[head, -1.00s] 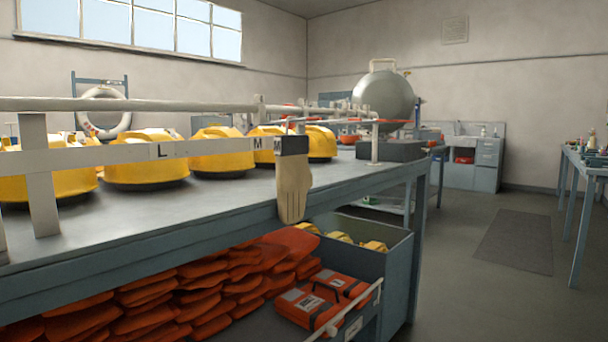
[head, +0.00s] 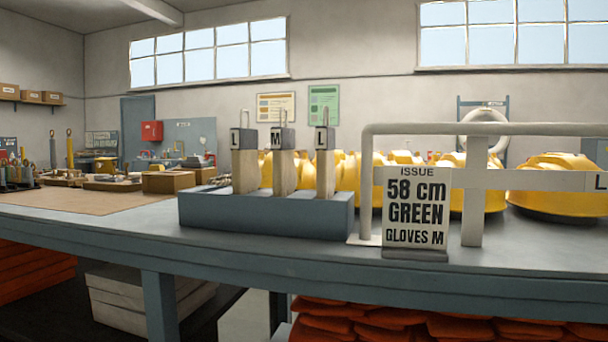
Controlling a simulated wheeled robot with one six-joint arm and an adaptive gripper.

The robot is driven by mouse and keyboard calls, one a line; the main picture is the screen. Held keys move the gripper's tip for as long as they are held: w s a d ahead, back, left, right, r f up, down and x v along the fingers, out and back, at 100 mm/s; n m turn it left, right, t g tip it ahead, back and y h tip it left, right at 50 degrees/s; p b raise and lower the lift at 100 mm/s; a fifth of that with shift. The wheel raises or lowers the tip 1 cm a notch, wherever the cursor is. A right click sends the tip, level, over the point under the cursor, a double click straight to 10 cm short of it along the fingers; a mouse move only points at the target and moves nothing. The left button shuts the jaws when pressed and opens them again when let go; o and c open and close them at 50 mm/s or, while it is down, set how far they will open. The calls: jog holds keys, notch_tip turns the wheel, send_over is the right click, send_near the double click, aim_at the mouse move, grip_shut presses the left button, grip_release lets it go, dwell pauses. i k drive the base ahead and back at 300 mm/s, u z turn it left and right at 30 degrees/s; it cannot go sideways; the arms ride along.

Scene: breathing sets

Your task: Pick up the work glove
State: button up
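The tan glove with a dark cuff, seen hanging at the bench's edge a second ago, is out of view now. In the head view three upright tan pieces with dark lettered tops and wire loops stand in a blue-grey block (head: 265,214) on the bench. The left piece (head: 244,172) reads L, the middle one (head: 284,172) M, the right one (head: 325,172) L. I cannot tell whether they are gloves. A sign (head: 416,210) beside them reads "ISSUE 58 cm GREEN GLOVES M". My gripper is not in view.
A blue-grey bench (head: 300,258) runs across the view. A white rail (head: 490,130) stands on it at the right, with several yellow cases (head: 556,188) behind. Cardboard boxes (head: 168,182) and tools are at the left. White boxes (head: 125,300) and orange packs (head: 430,330) lie below.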

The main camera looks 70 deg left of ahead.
aim_at(282, 139)
jog(key=u, duration=2.6)
jog(key=k, duration=1.05)
jog(key=z, duration=0.85)
jog(key=i, duration=0.85)
jog(key=u, duration=0.8)
jog(key=i, duration=0.75)
jog(key=u, duration=0.85)
